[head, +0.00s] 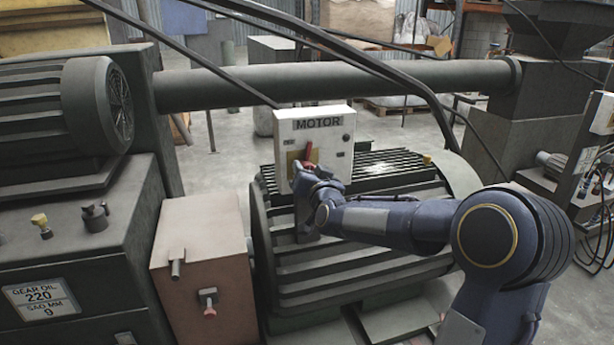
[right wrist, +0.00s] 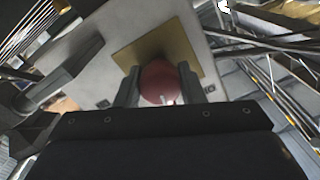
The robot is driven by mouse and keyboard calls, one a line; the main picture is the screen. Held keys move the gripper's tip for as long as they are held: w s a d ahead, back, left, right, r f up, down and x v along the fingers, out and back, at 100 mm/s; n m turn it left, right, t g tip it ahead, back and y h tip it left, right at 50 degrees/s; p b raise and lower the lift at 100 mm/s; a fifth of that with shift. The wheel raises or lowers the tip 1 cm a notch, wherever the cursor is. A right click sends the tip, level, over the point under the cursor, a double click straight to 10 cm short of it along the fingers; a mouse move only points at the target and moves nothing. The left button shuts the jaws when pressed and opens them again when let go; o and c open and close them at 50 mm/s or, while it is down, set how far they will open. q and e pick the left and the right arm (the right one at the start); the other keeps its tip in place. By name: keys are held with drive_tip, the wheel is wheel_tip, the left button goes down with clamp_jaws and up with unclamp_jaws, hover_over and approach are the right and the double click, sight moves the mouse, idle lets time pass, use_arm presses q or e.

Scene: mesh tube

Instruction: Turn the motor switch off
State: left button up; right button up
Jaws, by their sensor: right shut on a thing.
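The motor switch box (head: 322,137) is a white box labelled MOTOR, standing above the ribbed motor in the middle of the head view. Its red switch handle (head: 309,152) sits on a yellow plate (head: 292,160) on the box's front. My right gripper (head: 307,166) is at the handle and covers its lower part. In the right wrist view the red handle (right wrist: 160,82) is between the two fingers, in front of the yellow plate (right wrist: 183,42). The right gripper is shut on it. The handle's exact angle is hard to tell. My left gripper is not in view.
The ribbed motor housing (head: 380,268) lies below the box and under my right arm. A pinkish box (head: 200,265) with small valves stands to the left.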

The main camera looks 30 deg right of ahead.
drive_tip(key=shift+n, duration=1.1)
drive_tip(key=o, duration=1)
drive_tip(key=shift+b+v, duration=0.65)
drive_tip(key=shift+v, duration=3.25)
